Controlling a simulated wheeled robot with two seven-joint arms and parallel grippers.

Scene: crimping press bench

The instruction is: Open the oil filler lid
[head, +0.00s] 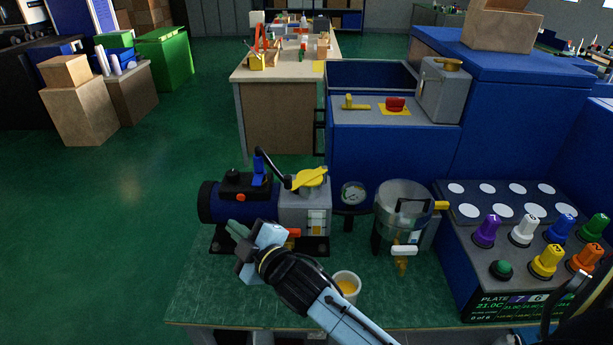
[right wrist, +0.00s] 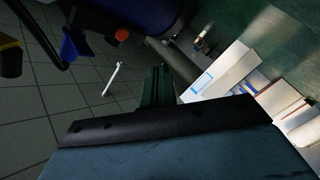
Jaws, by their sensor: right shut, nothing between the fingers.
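The pump has a blue motor (head: 236,203) and a grey oil box (head: 304,212) on the bench. The yellow oil filler lid (head: 310,178) is on top of the box and looks tilted, its right side higher; I cannot tell how far it is open. My right gripper (head: 234,230) is shut and empty in front of the motor, left of and below the lid, apart from it. In the right wrist view its shut fingers (right wrist: 157,88) point past the blue motor (right wrist: 145,12). A yellow part at the left edge there is cut off.
A black curved handle (head: 270,165) and a blue lever (head: 258,172) rise beside the lid. A cup of yellow liquid (head: 347,283) stands close to my right forearm. A clear chamber (head: 402,212) and a knob panel (head: 510,265) stand to the right. Green bench top is free at front left.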

